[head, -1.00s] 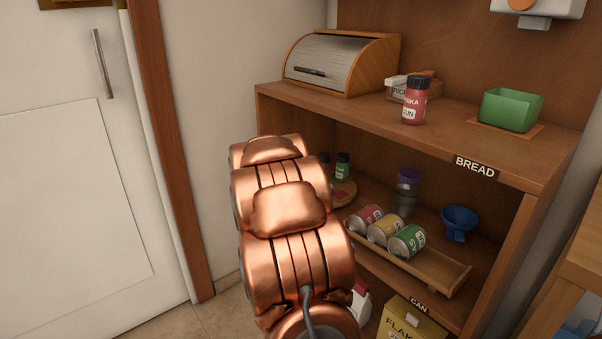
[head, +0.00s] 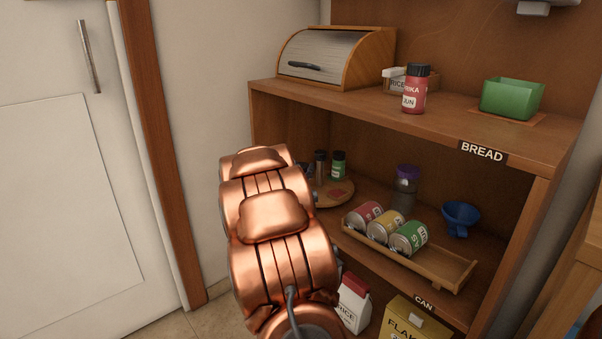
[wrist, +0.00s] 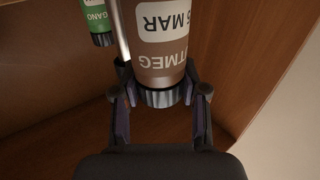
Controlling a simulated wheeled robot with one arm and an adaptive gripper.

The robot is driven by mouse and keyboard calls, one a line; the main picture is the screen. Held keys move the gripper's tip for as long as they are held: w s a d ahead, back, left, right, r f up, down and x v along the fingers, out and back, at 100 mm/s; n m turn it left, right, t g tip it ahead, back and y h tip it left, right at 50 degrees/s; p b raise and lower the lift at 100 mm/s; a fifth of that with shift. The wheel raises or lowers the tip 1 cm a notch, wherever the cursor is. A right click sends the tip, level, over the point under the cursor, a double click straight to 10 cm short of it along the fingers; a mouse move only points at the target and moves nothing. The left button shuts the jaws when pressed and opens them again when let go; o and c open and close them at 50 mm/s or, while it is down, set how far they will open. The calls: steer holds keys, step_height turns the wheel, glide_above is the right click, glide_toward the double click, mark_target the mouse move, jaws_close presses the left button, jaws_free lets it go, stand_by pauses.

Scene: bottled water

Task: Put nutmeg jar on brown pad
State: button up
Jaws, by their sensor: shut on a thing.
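The nutmeg jar (wrist: 158,50) fills the top middle of the wrist view, label upside down, with its ribbed dark cap toward me. My gripper (wrist: 160,92) has a finger on each side of it near the cap and is shut on it. In the head view a small brownish jar with a dark cap (head: 320,164), apparently the nutmeg jar, stands at the round board on the middle shelf. My copper arm hides most of the gripper there. A flat orange-brown pad (head: 537,121) lies on the top shelf under a green box; I cannot tell if it is the brown pad.
A green-labelled jar (wrist: 97,20) stands close beside the nutmeg jar. The round board (head: 333,197) bears a reddish patch. A wooden can tray (head: 445,268), a purple-lidded jar (head: 406,185) and a blue funnel (head: 461,216) are to the right. The top shelf's edge overhangs.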

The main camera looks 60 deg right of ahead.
steer(key=shift+f, duration=0.15)
steer(key=o, duration=1.2)
steer(key=shift+c, duration=0.2)
steer(key=shift+r, duration=0.2)
steer(key=shift+a, duration=0.4)
steer(key=p+v, duration=0.1)
steer(key=v, duration=1)
